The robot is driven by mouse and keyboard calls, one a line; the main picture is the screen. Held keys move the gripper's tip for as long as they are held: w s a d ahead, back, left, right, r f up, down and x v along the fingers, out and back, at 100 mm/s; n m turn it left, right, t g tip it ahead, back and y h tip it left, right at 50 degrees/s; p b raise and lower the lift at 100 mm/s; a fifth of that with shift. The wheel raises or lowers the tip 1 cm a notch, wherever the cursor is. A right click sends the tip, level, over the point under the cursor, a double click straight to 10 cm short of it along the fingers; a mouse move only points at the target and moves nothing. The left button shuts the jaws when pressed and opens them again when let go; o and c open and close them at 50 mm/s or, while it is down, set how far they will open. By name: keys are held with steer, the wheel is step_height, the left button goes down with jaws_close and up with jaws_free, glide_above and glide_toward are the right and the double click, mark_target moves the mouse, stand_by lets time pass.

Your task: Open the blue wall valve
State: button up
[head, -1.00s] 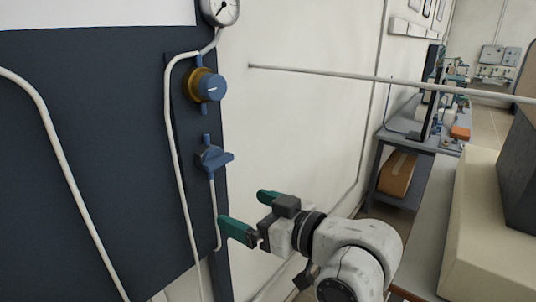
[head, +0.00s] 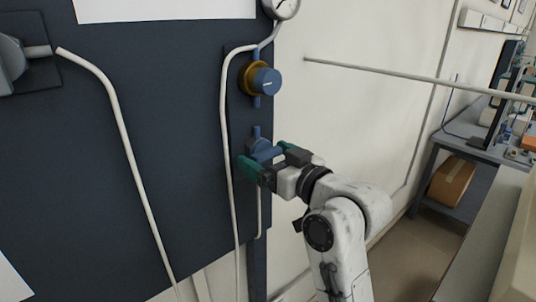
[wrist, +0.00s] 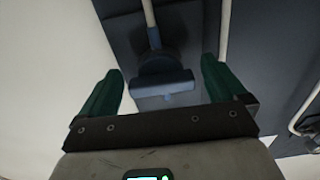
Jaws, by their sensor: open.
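The blue wall valve (head: 262,148) is on the narrow dark panel strip, below a round blue knob with a brass-coloured base. In the head view its handle is partly hidden by my gripper (head: 268,160). In the wrist view the blue valve (wrist: 165,82) shows its T-shaped handle ahead of and between the two green fingers. My gripper (wrist: 162,90) is open, with one finger on each side of the handle. A gap shows between each finger and the handle, and nothing is gripped.
The blue knob (head: 262,80) and a pressure gauge (head: 284,6) sit above the valve. A white hose (head: 226,130) runs down close left of it. A thin pale rod (head: 410,76) crosses at the right. A bench with a brown box (head: 452,182) stands farther right.

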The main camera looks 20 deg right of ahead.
steer(key=shift+w+a, duration=0.1)
steer(key=shift+w, duration=0.05)
steer(key=shift+c, duration=0.2)
steer(key=c, duration=0.9)
